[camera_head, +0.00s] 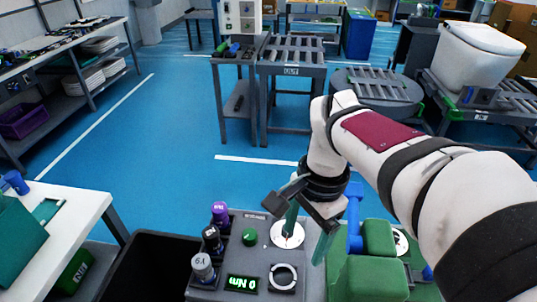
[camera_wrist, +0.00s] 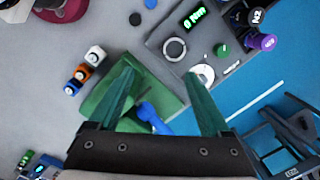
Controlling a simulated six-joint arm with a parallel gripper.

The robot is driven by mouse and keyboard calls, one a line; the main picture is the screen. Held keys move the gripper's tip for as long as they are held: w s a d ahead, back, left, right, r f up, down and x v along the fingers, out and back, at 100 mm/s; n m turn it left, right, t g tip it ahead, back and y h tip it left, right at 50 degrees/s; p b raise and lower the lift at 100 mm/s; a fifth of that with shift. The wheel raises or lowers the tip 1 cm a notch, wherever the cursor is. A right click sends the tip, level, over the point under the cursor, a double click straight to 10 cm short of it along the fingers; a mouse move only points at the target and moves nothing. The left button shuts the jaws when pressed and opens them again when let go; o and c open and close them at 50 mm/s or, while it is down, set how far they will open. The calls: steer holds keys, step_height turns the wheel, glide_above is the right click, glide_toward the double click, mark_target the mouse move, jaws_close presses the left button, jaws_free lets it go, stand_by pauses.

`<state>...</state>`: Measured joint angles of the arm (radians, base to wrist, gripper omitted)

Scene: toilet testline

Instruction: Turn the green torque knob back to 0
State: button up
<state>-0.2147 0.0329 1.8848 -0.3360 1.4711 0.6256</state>
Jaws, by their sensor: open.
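The green torque knob (camera_head: 249,237) stands on the grey torque station (camera_head: 232,262), left of a white dial (camera_head: 287,234). In the wrist view the knob (camera_wrist: 222,49) is small and green, beyond the right finger. A display (camera_head: 242,283) in front of the knob shows green text that seems to read 0 Nm; it also shows in the wrist view (camera_wrist: 195,17). I cannot make out the knob's angle. My gripper (camera_head: 306,242) is open, its green fingers pointing down right of the knob, apart from it. In the wrist view my gripper (camera_wrist: 162,76) holds nothing between its fingers.
Purple (camera_head: 220,212), black and grey cylinders stand left of the knob. A ring socket (camera_head: 283,277) is in front of the dial. A green block and blue tool (camera_head: 354,215) lie to the right. A black bin (camera_head: 150,265) stands left of the station.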

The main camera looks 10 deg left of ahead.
steer(key=w+a+f+m, duration=0.2)
steer(key=w+a, duration=0.3)
steer(key=w, duration=0.2)
steer(key=m+h, duration=0.1)
steer(key=m, duration=0.2)
glide_above(250, 234)
step_height(250, 234, down, 4)
step_height(250, 234, down, 16)
steer(key=shift+r, duration=0.15)
jaws_close()
